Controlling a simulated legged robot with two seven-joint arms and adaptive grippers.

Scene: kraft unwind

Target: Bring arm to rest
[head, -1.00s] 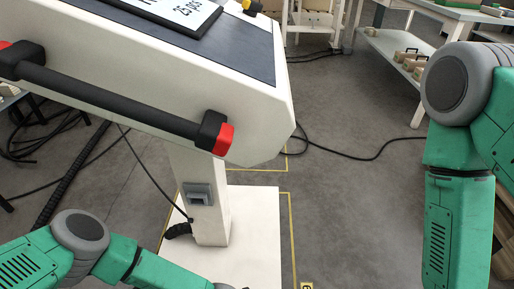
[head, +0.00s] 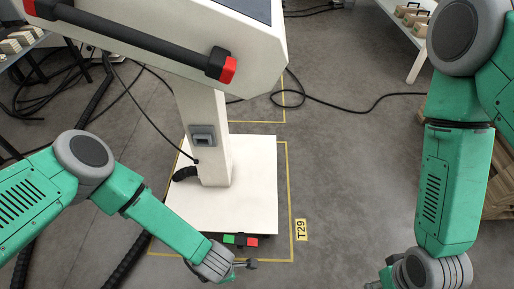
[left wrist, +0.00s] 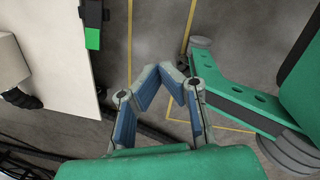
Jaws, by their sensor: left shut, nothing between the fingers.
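My left arm comes in from the left in the head view, bent at the elbow. Its gripper (head: 248,264) is low in front of the white base plate, over the floor. In the left wrist view the left gripper (left wrist: 170,72) has its fingers together with nothing between them. It hangs free over grey floor, apart from the machine. My right arm hangs down at the right of the head view.
A white machine console (head: 150,62) with a black handle bar (head: 135,42) stands ahead on a post and white base plate (head: 252,190). Cables (head: 330,108) lie on the floor. Open floor lies right of the plate.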

